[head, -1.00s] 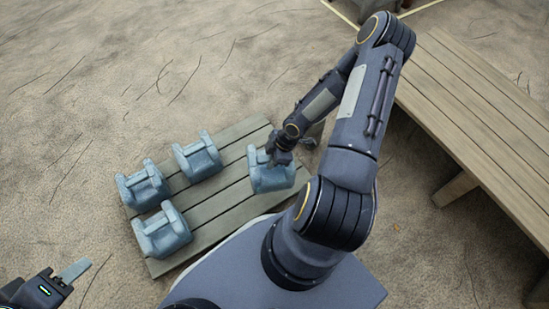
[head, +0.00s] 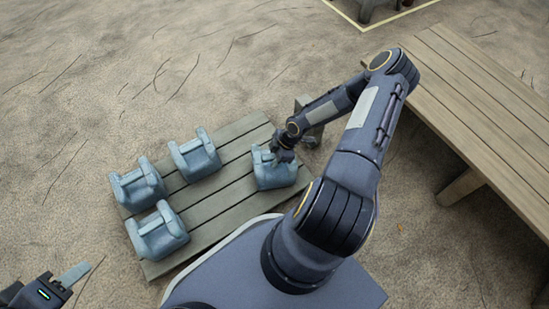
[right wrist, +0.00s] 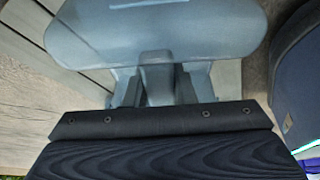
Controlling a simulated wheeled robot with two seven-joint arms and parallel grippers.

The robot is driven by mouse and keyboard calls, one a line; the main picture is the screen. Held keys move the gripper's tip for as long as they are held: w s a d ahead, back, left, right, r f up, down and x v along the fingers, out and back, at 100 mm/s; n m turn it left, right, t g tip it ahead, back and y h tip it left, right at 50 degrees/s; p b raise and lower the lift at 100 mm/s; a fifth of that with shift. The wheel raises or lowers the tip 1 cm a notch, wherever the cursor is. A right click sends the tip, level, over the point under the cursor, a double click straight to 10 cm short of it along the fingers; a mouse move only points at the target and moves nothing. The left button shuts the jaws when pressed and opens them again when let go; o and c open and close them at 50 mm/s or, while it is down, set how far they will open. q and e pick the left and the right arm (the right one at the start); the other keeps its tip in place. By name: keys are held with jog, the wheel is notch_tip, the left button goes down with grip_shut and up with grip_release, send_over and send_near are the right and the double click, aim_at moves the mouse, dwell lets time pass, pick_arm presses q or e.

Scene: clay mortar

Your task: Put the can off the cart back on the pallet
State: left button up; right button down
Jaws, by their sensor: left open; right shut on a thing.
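Several blue-grey cans with top handles stand on the wooden slatted pallet (head: 222,182) in the head view. One can (head: 275,173) stands at the pallet's right end, and my right gripper (head: 279,153) is shut on its handle. In the right wrist view, the can (right wrist: 160,32) fills the top, with its handle between the two fingers (right wrist: 157,88). The can appears to be on or just over the slats; I cannot tell if it touches. My left gripper (head: 68,279) is open and empty at the lower left, away from the pallet.
Other cans stand on the pallet's left part: one at the back (head: 196,157), one at the left (head: 138,187) and one at the front (head: 160,232). A long wooden table (head: 480,110) is at the right. Sandy ground lies around the pallet.

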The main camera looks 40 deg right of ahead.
jog(key=c, duration=1.2)
grip_release()
